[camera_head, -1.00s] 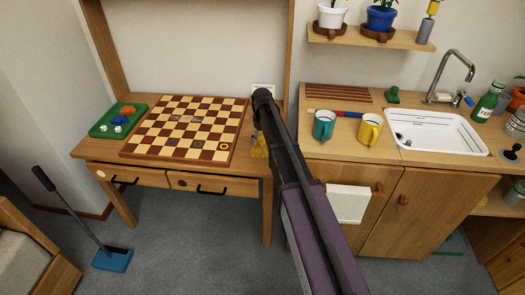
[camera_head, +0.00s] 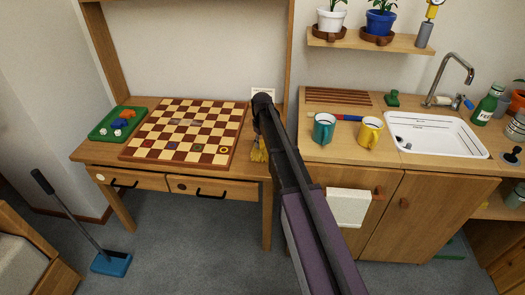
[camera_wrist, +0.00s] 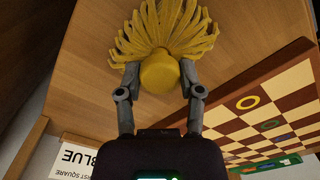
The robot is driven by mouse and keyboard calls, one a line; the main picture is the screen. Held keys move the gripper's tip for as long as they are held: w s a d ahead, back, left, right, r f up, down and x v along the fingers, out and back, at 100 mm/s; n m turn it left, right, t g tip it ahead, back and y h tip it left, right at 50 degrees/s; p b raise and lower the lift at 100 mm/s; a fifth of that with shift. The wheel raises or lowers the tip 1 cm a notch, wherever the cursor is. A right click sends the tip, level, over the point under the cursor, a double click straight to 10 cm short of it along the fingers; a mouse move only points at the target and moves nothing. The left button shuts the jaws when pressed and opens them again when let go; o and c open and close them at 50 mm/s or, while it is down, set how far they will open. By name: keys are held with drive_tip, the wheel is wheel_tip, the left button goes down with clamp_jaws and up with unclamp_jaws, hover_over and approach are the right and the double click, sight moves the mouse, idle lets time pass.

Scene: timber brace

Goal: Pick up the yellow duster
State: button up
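The yellow duster (camera_head: 259,151) shows just left of my arm, at the right end of the wooden desk, with its bristles pointing down. In the wrist view the duster (camera_wrist: 163,32) has a round yellow knob towards me and bristles fanned out beyond it. My gripper (camera_wrist: 159,76) has one grey finger on each side of the knob, and both appear to press against it. In the head view my arm hides most of the gripper (camera_head: 257,136). Whether the bristles still touch the desk top is hard to tell.
A checkered game board (camera_head: 188,130) and a green tray (camera_head: 117,123) lie left of the duster. A small white card (camera_head: 263,94) stands behind my arm. The counter to the right holds a teal mug (camera_head: 323,129), a yellow mug (camera_head: 370,132) and a sink (camera_head: 437,133).

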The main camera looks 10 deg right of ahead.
clamp_jaws()
drive_tip(key=shift+r, duration=0.1)
wheel_tip(320, 180, up, 3)
drive_tip(key=p, duration=0.2)
drive_tip(key=shift+f+p, duration=0.2)
drive_tip(key=shift+p, duration=0.2)
drive_tip(key=s+a+r+p, duration=0.1)
drive_tip(key=s+a, duration=0.1)
drive_tip(key=s, duration=0.5)
drive_tip(key=s+a+r+p, duration=0.1)
drive_tip(key=s, duration=0.7)
drive_tip(key=shift+s+a, duration=0.3)
drive_tip(key=shift+a, duration=0.05)
drive_tip(key=shift+o, duration=1.2)
unclamp_jaws()
drive_tip(key=shift+c, duration=1)
drive_tip(key=shift+s, duration=0.1)
